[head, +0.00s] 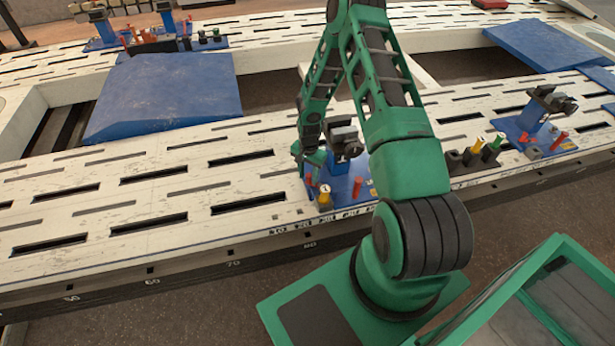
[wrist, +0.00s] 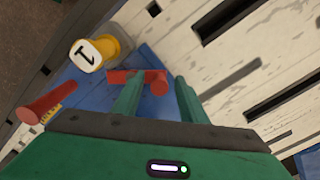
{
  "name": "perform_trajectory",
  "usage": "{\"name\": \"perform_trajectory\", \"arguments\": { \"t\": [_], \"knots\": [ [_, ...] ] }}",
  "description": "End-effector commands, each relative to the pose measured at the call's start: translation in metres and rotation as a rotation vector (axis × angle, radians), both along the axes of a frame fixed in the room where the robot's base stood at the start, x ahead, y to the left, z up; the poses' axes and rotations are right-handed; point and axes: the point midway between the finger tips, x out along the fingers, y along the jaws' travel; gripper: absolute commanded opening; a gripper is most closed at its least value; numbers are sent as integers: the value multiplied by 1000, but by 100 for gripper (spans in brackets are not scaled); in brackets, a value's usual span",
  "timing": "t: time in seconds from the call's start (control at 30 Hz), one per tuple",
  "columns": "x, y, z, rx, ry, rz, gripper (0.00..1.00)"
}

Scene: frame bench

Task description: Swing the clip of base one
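Base one is a blue plate (head: 343,190) on the pale slotted bench. A yellow post marked 1 (head: 325,196) stands at its front corner; it also shows in the wrist view (wrist: 92,50). A red clip (wrist: 155,80) lies across the blue plate in the wrist view, and a separate red peg (wrist: 45,100) is at the left. Contact with the clip cannot be told. In the head view my gripper (head: 310,165) is low over the plate's left side.
A grey clamp-like block (head: 344,138) stands on base one close beside my gripper. Another blue base (head: 540,132) with a clamp and red pegs is to the right, past several coloured posts (head: 475,150). The slotted bench (head: 130,200) is clear to the left.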

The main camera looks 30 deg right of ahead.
Motion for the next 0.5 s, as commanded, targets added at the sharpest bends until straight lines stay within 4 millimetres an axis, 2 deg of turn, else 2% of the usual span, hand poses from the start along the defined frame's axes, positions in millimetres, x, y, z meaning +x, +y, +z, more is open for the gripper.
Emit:
{"name": "perform_trajectory", "arguments": {
  "t": [0.27,0.3,0.43,0.47,0.5],
  "knots": [
    [0,0,-2,0,0,0,39],
    [0,0,-2,0,0,0,36],
    [0,0,-2,0,0,0,5],
    [0,0,-2,0,0,0,0],
    [0,0,-2,0,0,0,0]
  ]
}}
